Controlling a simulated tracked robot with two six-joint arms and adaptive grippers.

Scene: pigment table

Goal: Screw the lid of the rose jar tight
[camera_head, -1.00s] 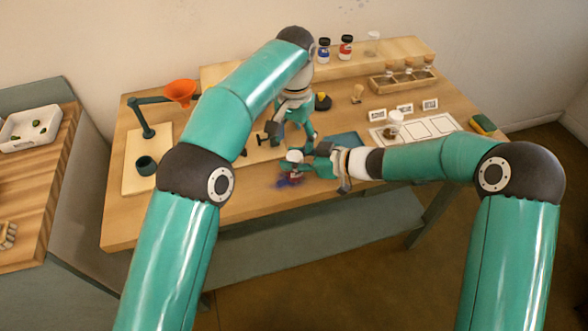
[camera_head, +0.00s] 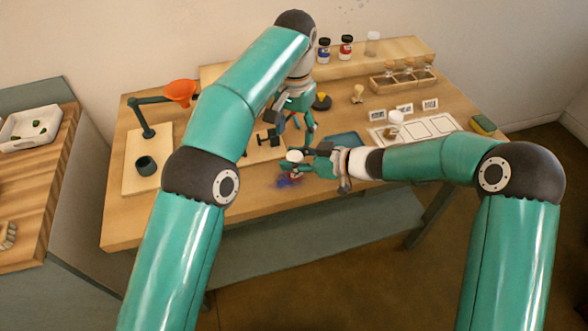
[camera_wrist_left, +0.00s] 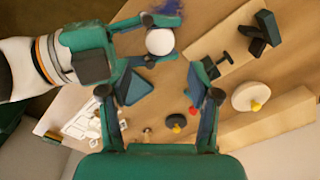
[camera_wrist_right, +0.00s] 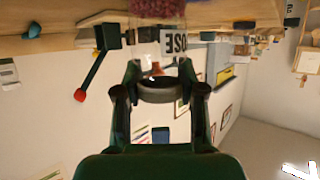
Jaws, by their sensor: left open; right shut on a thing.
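The rose jar (camera_wrist_right: 150,42) is clear, with an upside-down label and pink pigment in the right wrist view. Its pale round lid (camera_head: 295,156) sits on the jar's mouth; I cannot tell how tight it is. The lid also shows as a white disc in the left wrist view (camera_wrist_left: 160,41). My right gripper (camera_head: 305,165) is shut on the jar near the table's front edge, hiding part of it. My left gripper (camera_head: 299,127) is open and empty, behind the jar and apart from the lid.
A blue-purple stain (camera_head: 287,181) lies by the jar. A blue tray (camera_head: 343,140) and a black knob with a yellow top (camera_head: 322,101) are close by. An orange funnel (camera_head: 180,91) stands left. A jar rack (camera_head: 402,81) and shelf jars stand behind.

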